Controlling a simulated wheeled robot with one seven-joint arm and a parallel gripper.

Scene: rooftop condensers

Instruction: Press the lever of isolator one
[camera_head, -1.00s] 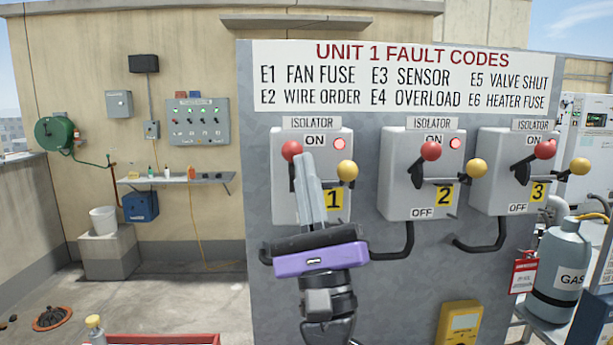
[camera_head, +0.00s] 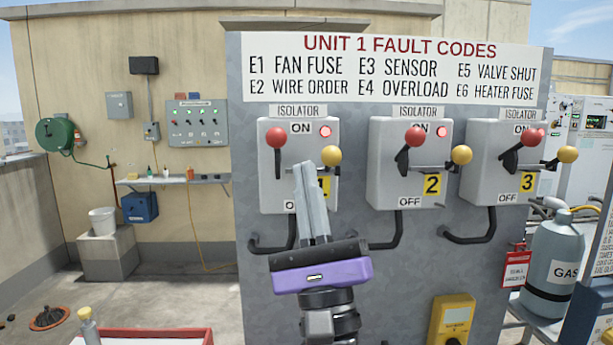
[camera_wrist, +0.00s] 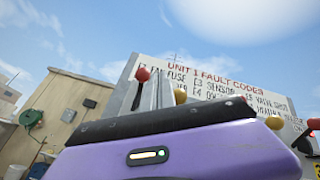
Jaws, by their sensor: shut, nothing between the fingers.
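Isolator one (camera_head: 270,185) is the leftmost grey box on the panel, with a lit red lamp and a yellow "1" label partly hidden by my fingers. Its lever has a red knob (camera_head: 276,138) at the upper left, near the "ON" mark. A yellow knob (camera_head: 331,155) sits to its right on a separate arm. My gripper (camera_head: 304,168) is shut and empty, pointing up in front of the box's lower half, with its tips below the red knob's level. In the wrist view, the red knob (camera_wrist: 142,74) shows just left of the fingers and the yellow knob (camera_wrist: 180,96) just right.
Isolator two (camera_head: 408,175) and isolator three (camera_head: 505,170) stand to the right with similar knobs. A yellow meter (camera_head: 452,318) and a gas cylinder (camera_head: 553,262) are at the lower right. Black conduits curve below the boxes. Open floor lies at the left.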

